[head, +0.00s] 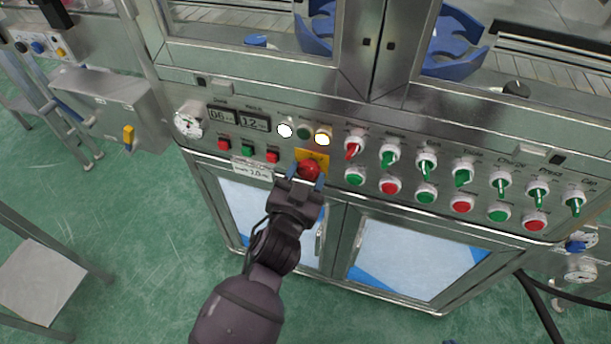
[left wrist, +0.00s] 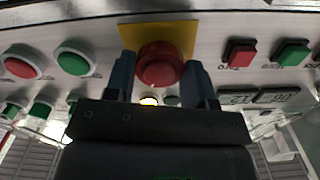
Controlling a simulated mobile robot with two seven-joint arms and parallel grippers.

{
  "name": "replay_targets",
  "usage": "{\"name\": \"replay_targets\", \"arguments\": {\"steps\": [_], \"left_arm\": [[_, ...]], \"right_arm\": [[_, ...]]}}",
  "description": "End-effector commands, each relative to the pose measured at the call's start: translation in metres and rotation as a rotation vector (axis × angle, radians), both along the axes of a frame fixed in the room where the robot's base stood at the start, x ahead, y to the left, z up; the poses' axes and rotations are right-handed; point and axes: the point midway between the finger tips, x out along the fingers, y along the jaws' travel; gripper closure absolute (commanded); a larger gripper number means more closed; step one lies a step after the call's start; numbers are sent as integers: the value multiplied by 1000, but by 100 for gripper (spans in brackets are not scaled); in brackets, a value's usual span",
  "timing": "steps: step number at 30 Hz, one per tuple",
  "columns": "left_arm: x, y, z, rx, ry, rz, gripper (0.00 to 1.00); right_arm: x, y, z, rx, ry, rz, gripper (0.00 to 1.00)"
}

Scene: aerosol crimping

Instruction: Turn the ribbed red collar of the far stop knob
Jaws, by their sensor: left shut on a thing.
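The stop knob (head: 309,169) is a round red knob on a yellow plate (head: 318,156) on the sloping steel control panel. In the left wrist view the red knob (left wrist: 160,65) sits centred before the yellow plate (left wrist: 185,35). My left gripper (head: 305,179) reaches it from below. Its two blue fingers lie on either side of the knob, shut on it. In the left wrist view the gripper (left wrist: 160,76) has one finger at each side of the knob. The ribs of the collar are too small to tell. My right gripper is not in view.
Left of the knob are square red and green buttons (head: 248,151) and a white label (head: 252,168). Lamps (head: 304,132) sit above. Several selector switches (head: 389,156) and round buttons (head: 355,177) fill the right side. Cabinet doors (head: 405,258) are below.

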Motion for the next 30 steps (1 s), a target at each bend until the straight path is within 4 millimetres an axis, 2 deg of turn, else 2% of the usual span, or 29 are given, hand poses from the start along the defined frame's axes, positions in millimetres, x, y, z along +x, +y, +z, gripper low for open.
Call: {"name": "replay_targets", "arguments": {"steps": [3,12,29,30], "left_arm": [[1,0,4,75,-29,1,74],[0,1,2,202,-68,0,74],[0,0,0,234,-76,0,74],[0,0,0,234,-76,0,47]], "right_arm": [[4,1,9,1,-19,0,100],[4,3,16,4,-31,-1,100],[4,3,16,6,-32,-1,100],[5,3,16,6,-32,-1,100]]}}
